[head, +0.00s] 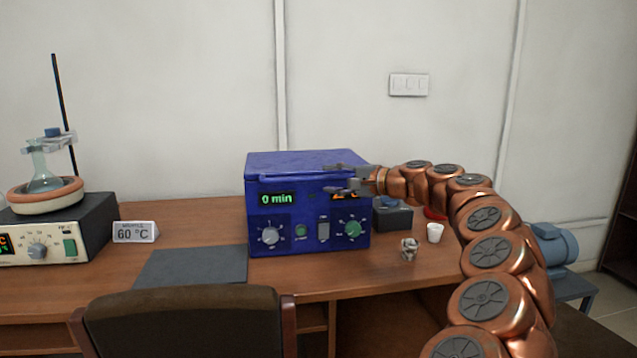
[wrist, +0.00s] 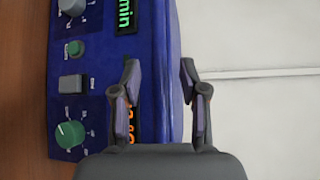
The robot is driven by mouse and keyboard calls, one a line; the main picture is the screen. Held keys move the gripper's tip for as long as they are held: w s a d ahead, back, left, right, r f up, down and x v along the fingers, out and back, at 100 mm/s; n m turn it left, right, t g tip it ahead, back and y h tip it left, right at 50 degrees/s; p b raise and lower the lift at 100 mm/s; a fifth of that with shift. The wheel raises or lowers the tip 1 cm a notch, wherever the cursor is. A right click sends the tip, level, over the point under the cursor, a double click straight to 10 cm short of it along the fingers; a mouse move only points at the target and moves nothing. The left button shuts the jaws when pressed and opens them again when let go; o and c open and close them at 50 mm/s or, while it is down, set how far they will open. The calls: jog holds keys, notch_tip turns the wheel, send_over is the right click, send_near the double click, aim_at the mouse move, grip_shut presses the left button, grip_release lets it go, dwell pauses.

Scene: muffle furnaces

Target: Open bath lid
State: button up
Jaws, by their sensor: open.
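The bath is a blue box (head: 258,215) on the desk, with a green "0 min" display, knobs, a green button and a grey switch on its front. Its flat blue lid (head: 290,160) lies closed on top. My gripper (head: 347,179) is open at the upper right front of the bath, with its fingers partly covering the orange display. In the wrist view the open gripper (wrist: 159,75) has one finger over the front panel (wrist: 88,100) and the other past the top edge. The blue upper edge lies between the fingers in that view; I see no clear contact.
A heater with a flask (head: 45,185) and a "60 °C" sign (head: 135,232) stand left. A dark mat (head: 192,265) lies on the desk (head: 215,213). A white cup (head: 434,232), a small metallic item (head: 409,248) and a dark box (head: 393,217) stand right. A chair (head: 185,315) is in front.

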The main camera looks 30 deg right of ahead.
aim_at(324, 180)
jog(key=x, duration=0.3)
jog(key=shift+w+a+f, duration=0.1)
jog(key=shift+w+f, duration=0.15)
jog(key=shift+w, duration=0.05)
jog(key=shift+w+a, duration=0.2)
jog(key=shift+w, duration=0.2)
grip_shut()
